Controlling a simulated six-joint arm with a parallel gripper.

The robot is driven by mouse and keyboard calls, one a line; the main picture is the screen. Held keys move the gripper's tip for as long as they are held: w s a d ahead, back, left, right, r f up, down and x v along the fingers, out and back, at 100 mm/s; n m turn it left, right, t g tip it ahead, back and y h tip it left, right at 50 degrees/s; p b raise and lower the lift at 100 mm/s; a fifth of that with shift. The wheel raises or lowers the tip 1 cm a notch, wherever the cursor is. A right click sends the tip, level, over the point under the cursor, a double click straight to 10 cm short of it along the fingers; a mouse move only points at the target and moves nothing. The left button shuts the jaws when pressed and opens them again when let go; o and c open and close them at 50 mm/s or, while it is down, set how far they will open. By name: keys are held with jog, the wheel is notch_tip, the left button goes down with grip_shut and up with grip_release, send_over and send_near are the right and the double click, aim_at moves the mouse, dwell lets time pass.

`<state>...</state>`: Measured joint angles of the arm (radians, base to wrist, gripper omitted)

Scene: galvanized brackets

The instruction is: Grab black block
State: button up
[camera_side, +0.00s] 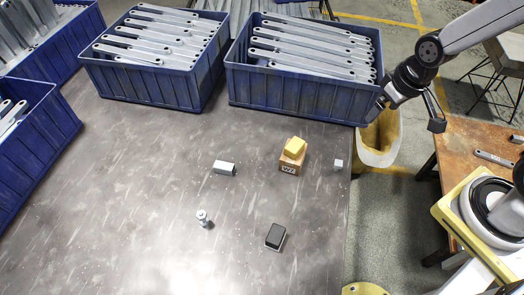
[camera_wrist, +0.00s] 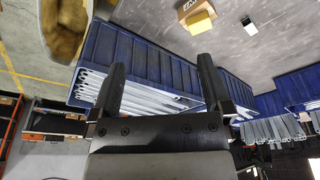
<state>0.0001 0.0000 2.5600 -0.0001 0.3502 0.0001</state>
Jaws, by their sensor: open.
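A black block (camera_side: 275,236) with a pale lower edge lies on the grey metal table (camera_side: 130,200), toward its front right in the side view. The wrist view does not show it. My gripper (camera_side: 378,112) is high at the upper right in the side view, by the right end of a blue crate, well apart from the block. In the wrist view my gripper (camera_wrist: 160,75) has its two black fingers spread, with nothing held between them.
Blue crates (camera_side: 300,98) of metal brackets line the table's back and left. A cardboard box (camera_side: 289,167) with a yellow block (camera_side: 295,147) on top, a grey block (camera_side: 224,168), a small pale cube (camera_side: 338,163) and a bolt (camera_side: 203,217) stand around mid-table. The left front is clear.

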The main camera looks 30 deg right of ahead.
jog(key=shift+c, duration=0.2)
jog(key=m+g+y, duration=1)
send_near(280, 226)
jog(key=x, duration=0.4)
jog(key=shift+s, duration=0.1)
jog(key=shift+s+a+f+m+y, duration=0.1)
jog(key=shift+a+f+m+y, duration=0.2)
jog(key=shift+f+m+y, duration=0.25)
jog(key=shift+r, duration=0.1)
jog(key=shift+s, duration=0.1)
jog(key=shift+x, duration=1.2)
jog(key=shift+a, duration=0.1)
